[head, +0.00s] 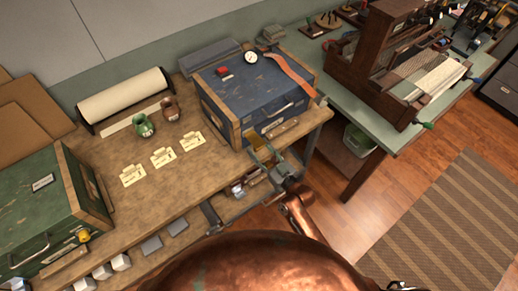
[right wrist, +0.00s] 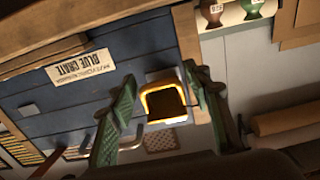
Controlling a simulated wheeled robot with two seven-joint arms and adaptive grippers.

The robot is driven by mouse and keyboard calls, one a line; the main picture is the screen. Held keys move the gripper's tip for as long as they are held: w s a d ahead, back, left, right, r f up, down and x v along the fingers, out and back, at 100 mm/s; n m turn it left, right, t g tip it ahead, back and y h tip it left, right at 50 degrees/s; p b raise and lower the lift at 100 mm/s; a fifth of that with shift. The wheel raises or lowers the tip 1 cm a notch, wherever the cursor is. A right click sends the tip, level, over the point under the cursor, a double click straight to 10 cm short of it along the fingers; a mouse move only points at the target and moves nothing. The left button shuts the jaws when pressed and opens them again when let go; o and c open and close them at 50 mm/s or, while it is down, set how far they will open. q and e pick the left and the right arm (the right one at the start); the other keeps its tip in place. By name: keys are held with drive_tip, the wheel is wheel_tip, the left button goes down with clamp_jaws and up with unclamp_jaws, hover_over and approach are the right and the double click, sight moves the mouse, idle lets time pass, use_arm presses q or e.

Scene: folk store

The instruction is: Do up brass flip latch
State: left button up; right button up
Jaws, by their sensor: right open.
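A blue crate (head: 255,90) with wooden edges stands at the right end of the workbench. In the right wrist view its planks and upside-down label (right wrist: 82,67) show. A brass latch (right wrist: 149,99), a bright loop around a dark middle, is on the crate's front near a wooden edge. I cannot tell whether the loop is fastened. My right gripper (head: 268,157) is open at the crate's front. In the right wrist view its green fingers (right wrist: 160,112) are on either side of the latch, apart from it. My left gripper is not in view.
A green crate (head: 38,215) with a brass fitting (head: 84,236) stands at left. Between the crates are paper tags (head: 162,157), a green jar (head: 144,126) and a paper roll (head: 125,97). A red strap (head: 292,76) lies on the blue crate. A loom (head: 395,65) stands at right.

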drive_tip(key=shift+w, duration=0.1)
drive_tip(key=shift+c, duration=0.5)
drive_tip(key=shift+a, duration=0.1)
clamp_jaws()
